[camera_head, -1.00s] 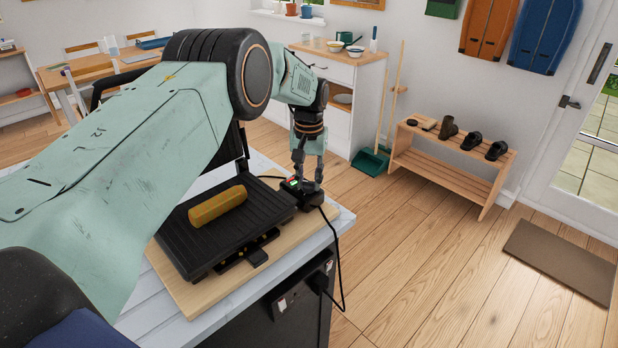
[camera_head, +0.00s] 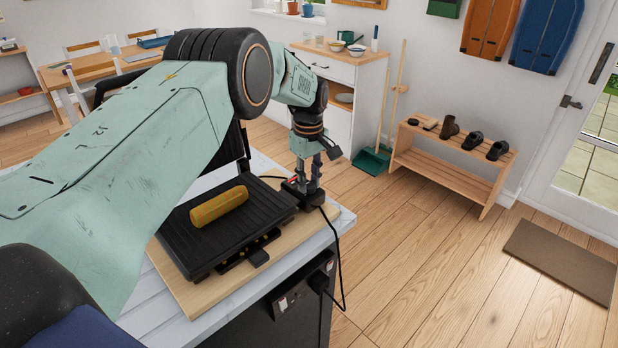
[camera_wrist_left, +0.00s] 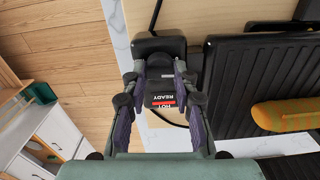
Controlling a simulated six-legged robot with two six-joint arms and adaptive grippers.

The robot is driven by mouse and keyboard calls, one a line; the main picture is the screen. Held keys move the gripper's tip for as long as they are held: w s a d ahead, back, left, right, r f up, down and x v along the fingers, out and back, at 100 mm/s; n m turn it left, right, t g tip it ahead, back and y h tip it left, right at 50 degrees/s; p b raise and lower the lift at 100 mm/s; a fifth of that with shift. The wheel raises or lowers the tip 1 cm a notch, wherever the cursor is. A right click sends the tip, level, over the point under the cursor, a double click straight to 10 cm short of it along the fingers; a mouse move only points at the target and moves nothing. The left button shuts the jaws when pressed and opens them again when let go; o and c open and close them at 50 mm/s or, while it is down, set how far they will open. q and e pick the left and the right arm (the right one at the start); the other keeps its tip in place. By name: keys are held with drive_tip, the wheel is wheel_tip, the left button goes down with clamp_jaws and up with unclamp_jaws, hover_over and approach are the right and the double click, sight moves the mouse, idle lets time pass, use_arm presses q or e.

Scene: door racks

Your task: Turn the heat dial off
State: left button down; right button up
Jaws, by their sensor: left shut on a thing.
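The black contact grill (camera_head: 215,230) stands open on a wooden board, with a yellow-brown loaf-like item (camera_head: 219,206) on its ribbed plate. A black control box (camera_head: 312,196) sits at the grill's right side; it also shows in the wrist view (camera_wrist_left: 160,46). A "HOT READY" label (camera_wrist_left: 160,107) with a red band faces the wrist camera. My left gripper (camera_head: 308,184) points down over this box. The dial's pointer setting cannot be read. My right gripper is not in view.
A black cable (camera_head: 339,265) runs from the box to a socket (camera_head: 321,278) on the counter's side. The wooden board (camera_head: 196,298) lies on a pale counter (camera_head: 165,329). The floor to the right is clear up to a shoe bench (camera_head: 455,158).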

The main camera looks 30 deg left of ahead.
use_arm(q)
drive_tip(key=shift+w+r+n, duration=0.1)
drive_tip(key=shift+r+n, duration=0.05)
drive_tip(key=shift+n, duration=0.7)
drive_tip(key=shift+w+r+n, duration=0.1)
drive_tip(key=shift+n, duration=0.75)
drive_tip(key=shift+s, duration=0.1)
drive_tip(key=c, duration=1.5)
unclamp_jaws()
drive_tip(key=o, duration=0.5)
drive_tip(key=shift+s, duration=0.2)
drive_tip(key=shift+c, duration=0.2)
drive_tip(key=shift+f, duration=0.1)
drive_tip(key=shift+w, duration=0.1)
